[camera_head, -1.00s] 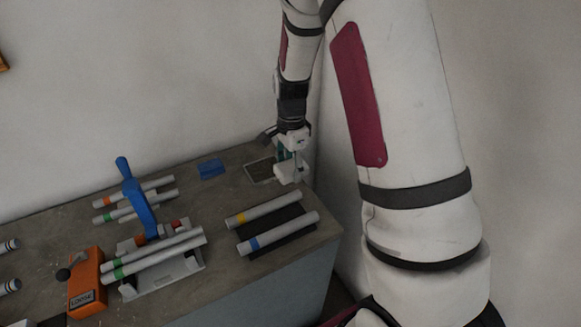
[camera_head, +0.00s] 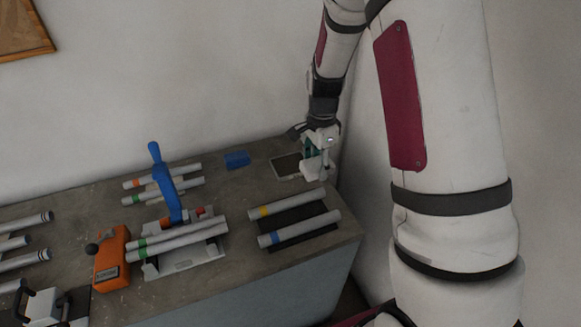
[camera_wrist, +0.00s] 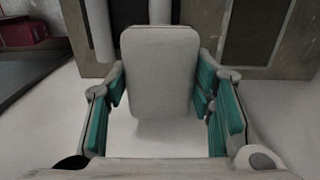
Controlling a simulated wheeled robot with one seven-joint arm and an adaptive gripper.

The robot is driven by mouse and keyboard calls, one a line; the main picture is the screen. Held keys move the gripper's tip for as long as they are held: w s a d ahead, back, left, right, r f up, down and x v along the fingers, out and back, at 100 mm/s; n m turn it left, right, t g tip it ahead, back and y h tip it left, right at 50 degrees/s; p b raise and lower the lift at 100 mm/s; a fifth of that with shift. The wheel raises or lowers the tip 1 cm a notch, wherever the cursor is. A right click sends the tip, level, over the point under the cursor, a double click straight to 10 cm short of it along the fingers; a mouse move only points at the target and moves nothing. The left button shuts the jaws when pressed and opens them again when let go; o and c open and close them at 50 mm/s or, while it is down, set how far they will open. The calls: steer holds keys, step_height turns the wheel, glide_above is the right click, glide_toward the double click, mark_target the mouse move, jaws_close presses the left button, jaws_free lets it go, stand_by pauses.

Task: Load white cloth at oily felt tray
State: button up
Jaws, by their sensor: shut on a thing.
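My gripper (camera_head: 318,160) is at the far right corner of the bench, pointing down. In the wrist view its teal-padded fingers (camera_wrist: 168,100) are shut on a pale, rounded flat piece that looks like the white cloth (camera_wrist: 160,70). The cloth also shows small and partly hidden below the fingers in the head view (camera_head: 311,172). A shallow tray with a pale rim, which looks like the oily felt tray (camera_head: 274,161), lies just left of the gripper, partly hidden by it. I cannot tell whether the cloth touches the tray.
A blue block (camera_head: 237,160) lies left of the tray. Two grey tubes (camera_head: 300,228) lie over a dark mat nearer the front. A fixture with a blue lever (camera_head: 165,185) holds tubes, with an orange box (camera_head: 111,260) beside it. The wall stands close behind the bench.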

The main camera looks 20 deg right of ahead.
stand_by(0.3)
steer(key=b, duration=0.9)
glide_toward(291, 164)
steer(key=shift+w, duration=0.1)
steer(key=shift+f+b, duration=0.7)
steer(key=shift+f, duration=2.25)
steer(key=shift+f, duration=0.6)
steer(key=shift+r+p, duration=0.85)
steer(key=shift+r, duration=2.7)
